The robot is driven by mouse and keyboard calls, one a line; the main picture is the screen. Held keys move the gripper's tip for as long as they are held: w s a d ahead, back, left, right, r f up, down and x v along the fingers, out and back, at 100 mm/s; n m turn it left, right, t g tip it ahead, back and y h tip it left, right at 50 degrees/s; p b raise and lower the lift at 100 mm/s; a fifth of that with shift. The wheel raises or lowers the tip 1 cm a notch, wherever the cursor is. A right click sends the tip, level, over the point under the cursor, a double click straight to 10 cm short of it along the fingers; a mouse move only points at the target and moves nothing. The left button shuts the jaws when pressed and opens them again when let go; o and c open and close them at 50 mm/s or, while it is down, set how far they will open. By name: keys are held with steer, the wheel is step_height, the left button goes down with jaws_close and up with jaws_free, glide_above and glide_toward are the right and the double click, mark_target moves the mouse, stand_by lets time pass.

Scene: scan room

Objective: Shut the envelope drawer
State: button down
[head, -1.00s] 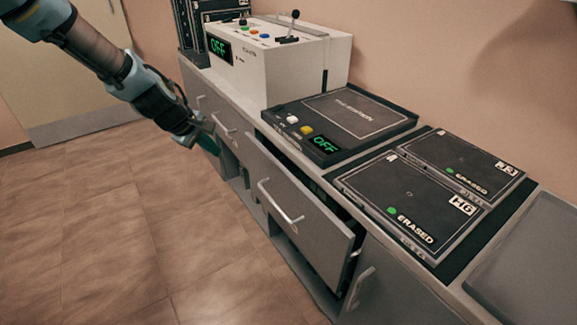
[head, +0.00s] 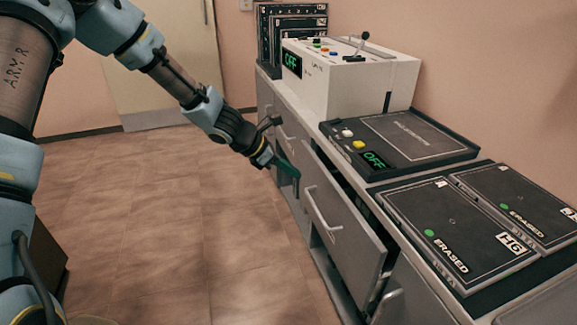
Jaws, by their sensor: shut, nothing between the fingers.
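A grey drawer (head: 351,238) with a bar handle (head: 322,213) stands pulled out from the cabinet under the counter; I see no label that names it as the envelope drawer. A dark gap shows between its front and the counter. My gripper (head: 289,171) is shut and empty, with its dark green fingers in front of the cabinet, just left of the open drawer's far end. I cannot tell whether the fingertips touch the drawer. The drawer's contents are hidden.
On the counter stand a white machine (head: 345,85) with a lever, a black pad (head: 400,140) reading OFF, and two dark cases (head: 455,235) marked ERASED. Another handle (head: 385,306) shows at the lower right. The tiled floor (head: 150,210) to the left is clear.

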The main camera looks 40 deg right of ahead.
mark_target(325, 181)
steer(key=d+f, duration=0.1)
steer(key=d, duration=0.1)
steer(key=s+d+f, duration=0.1)
steer(key=s+d+f+p, duration=0.1)
steer(key=d, duration=0.1)
steer(key=shift+s+d, duration=0.1)
steer(key=shift+d, duration=0.25)
steer(key=shift+s+d+f, duration=0.1)
steer(key=shift+s+d, duration=0.05)
steer(key=shift+d, duration=0.35)
steer(key=d, duration=0.1)
steer(key=s+d+p, duration=0.1)
steer(key=d, duration=0.1)
steer(key=s+d+p, duration=0.1)
steer(key=shift+d, duration=0.3)
